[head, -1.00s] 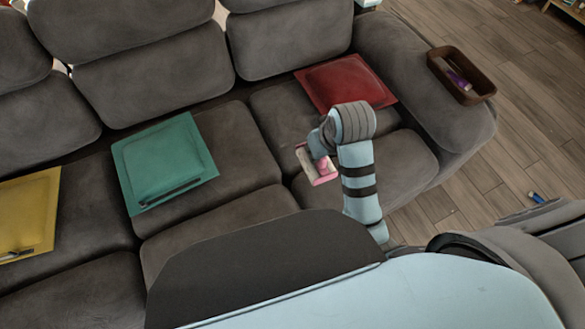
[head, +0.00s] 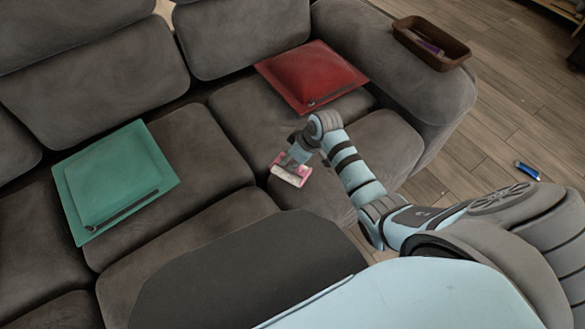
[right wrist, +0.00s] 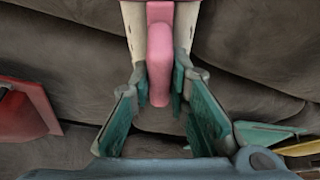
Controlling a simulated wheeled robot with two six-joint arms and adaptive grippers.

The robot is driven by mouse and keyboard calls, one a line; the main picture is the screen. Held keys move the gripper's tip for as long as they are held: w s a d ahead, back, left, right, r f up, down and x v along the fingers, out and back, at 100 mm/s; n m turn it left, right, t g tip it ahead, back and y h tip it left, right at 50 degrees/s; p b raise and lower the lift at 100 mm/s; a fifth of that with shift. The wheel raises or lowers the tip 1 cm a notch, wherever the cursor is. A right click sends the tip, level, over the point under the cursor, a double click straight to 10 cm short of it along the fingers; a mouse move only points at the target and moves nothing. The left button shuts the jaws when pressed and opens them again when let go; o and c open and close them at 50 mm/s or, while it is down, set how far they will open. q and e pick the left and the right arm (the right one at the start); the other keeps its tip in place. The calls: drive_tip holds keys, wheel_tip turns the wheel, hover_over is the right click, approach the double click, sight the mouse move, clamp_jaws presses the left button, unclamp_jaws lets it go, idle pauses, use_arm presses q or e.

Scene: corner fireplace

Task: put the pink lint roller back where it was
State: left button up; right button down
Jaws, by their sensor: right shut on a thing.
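The pink lint roller (head: 289,176), with a whitish roll, is at the end of my right arm in the head view, over the front part of the right-hand sofa seat. My right gripper (head: 296,160) is shut on it. In the right wrist view, the lint roller's pink handle (right wrist: 160,62) lies between the teal-padded fingers of my right gripper (right wrist: 164,85). I cannot tell whether the roller touches the seat. My left gripper is not in view.
A red cushion (head: 310,73) lies behind the roller on the grey sofa (head: 215,145). A teal cushion (head: 118,172) lies to the left. A brown basket (head: 455,54) with a purple item sits on the sofa arm. A blue item (head: 527,170) lies on the wooden floor.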

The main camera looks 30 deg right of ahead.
wheel_tip(320, 180, down, 2)
drive_tip(key=shift+f+b, duration=0.25)
drive_tip(key=shift+b, duration=0.25)
drive_tip(key=shift+f, duration=0.35)
drive_tip(key=shift+r, duration=0.15)
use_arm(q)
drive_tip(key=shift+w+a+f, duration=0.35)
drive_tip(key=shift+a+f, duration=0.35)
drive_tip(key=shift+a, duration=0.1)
use_arm(e)
drive_tip(key=c, duration=1.5)
unclamp_jaws()
drive_tip(key=shift+c, duration=0.2)
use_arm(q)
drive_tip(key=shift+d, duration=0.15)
